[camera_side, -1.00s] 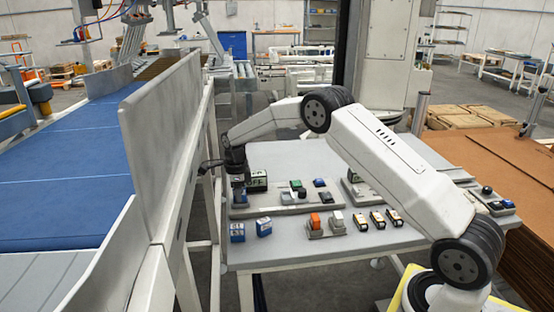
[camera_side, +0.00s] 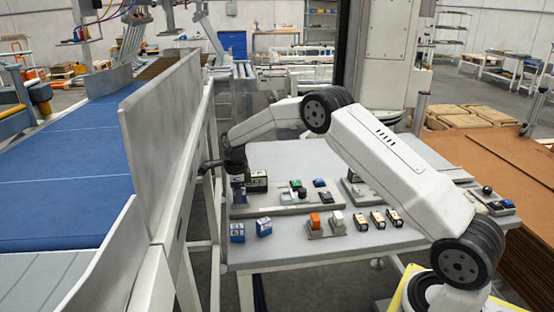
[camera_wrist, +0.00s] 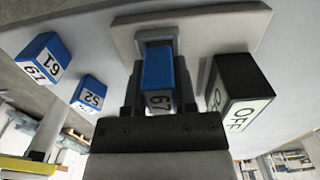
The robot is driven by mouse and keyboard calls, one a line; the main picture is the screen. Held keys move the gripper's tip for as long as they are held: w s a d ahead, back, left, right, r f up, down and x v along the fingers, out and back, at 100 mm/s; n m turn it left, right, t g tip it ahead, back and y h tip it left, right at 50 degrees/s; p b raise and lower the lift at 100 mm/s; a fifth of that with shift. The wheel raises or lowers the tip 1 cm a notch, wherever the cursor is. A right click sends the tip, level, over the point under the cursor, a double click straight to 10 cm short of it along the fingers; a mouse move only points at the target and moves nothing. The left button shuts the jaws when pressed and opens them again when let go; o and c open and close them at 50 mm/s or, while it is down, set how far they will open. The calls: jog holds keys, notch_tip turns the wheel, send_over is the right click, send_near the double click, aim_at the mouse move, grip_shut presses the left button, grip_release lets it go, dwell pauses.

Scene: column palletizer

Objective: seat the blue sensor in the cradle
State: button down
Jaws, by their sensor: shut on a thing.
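A blue sensor (camera_wrist: 158,72) marked 67 is between the fingers of my gripper (camera_wrist: 160,92) in the wrist view. My gripper is shut on it. Its far end is at the grey cradle (camera_wrist: 142,36), whose raised walls frame an opening on a grey plate. I cannot tell how deep the sensor sits in it. In the side view my gripper (camera_side: 239,191) is low over the left end of the grey plate (camera_side: 290,208), and the fingers mostly hide the sensor.
A black block (camera_wrist: 236,92) labelled OFF stands close on the right of the gripper. Two more blue sensors (camera_wrist: 44,58) (camera_wrist: 90,93) stand on the table to the left. Small coloured blocks (camera_side: 314,220) and yellow-black parts (camera_side: 377,219) stand further right. The conveyor's side wall (camera_side: 165,140) is left of the arm.

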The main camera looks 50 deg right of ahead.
jog(key=shift+f, duration=0.25)
grip_release()
dwell(0.4)
jog(key=shift+r, duration=0.2)
dwell(0.4)
jog(key=shift+r, duration=3.3)
jog(key=shift+s, duration=0.1)
